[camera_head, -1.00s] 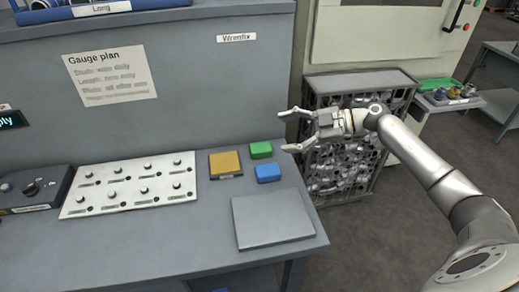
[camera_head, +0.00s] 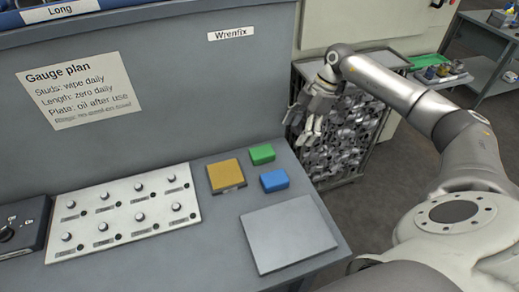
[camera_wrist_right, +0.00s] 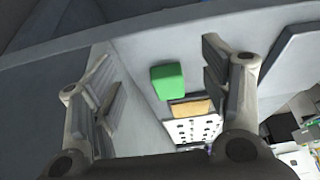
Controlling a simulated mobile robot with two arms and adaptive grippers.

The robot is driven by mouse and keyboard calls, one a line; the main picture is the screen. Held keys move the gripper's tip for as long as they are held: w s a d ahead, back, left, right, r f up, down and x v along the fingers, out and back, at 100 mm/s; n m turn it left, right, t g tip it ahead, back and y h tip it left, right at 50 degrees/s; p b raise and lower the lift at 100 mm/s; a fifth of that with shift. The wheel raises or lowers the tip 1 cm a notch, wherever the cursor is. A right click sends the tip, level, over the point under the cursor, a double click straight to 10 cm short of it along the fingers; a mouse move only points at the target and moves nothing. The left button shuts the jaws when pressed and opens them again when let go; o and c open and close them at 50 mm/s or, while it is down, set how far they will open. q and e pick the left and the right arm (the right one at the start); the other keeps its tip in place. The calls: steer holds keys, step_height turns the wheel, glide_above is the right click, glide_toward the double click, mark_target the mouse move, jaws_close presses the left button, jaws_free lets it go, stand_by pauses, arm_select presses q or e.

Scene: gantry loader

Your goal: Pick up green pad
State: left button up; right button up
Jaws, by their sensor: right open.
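The green pad (camera_head: 262,154) lies on the grey bench near its right edge, behind the blue pad (camera_head: 274,180) and to the right of the yellow pad (camera_head: 226,175). My right gripper (camera_head: 299,134) is open and empty, above and to the right of the green pad, with its fingers pointing down in front of the crate. In the right wrist view the green pad (camera_wrist_right: 167,81) shows between the two open fingers (camera_wrist_right: 165,90), apart from them. The yellow pad (camera_wrist_right: 191,108) lies just beyond it there. My left gripper is in neither view.
A flat grey plate (camera_head: 288,234) lies at the bench's front right. A white panel with several studs (camera_head: 126,212) lies left of the pads. A wire crate of metal parts (camera_head: 345,140) stands beside the bench. The bench's back wall (camera_head: 190,90) rises behind the pads.

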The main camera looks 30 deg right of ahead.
steer(key=p, duration=0.2)
glide_toward(263, 151)
steer(key=f, duration=0.3)
steer(key=shift+s+d+f, duration=0.1)
steer(key=shift+d+f, duration=0.1)
steer(key=shift+d, duration=0.2)
steer(key=shift+w+a+f, duration=0.1)
steer(key=shift+w+a, duration=0.05)
steer(key=shift+a, duration=0.4)
steer(key=shift+w+a+f, duration=0.1)
steer(key=shift+w+a, duration=0.1)
steer(key=shift+a, duration=0.4)
steer(key=shift+a+f, duration=0.2)
steer(key=shift+f, duration=0.2)
steer(key=p+x, duration=0.1)
steer(key=x, duration=0.2)
steer(key=shift+a+f, duration=0.15)
steer(key=shift+f, duration=0.4)
steer(key=c, duration=0.9)
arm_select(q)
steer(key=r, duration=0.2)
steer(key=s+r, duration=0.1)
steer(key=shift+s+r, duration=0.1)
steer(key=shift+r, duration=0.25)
arm_select(e)
steer(key=shift+c, duration=0.2)
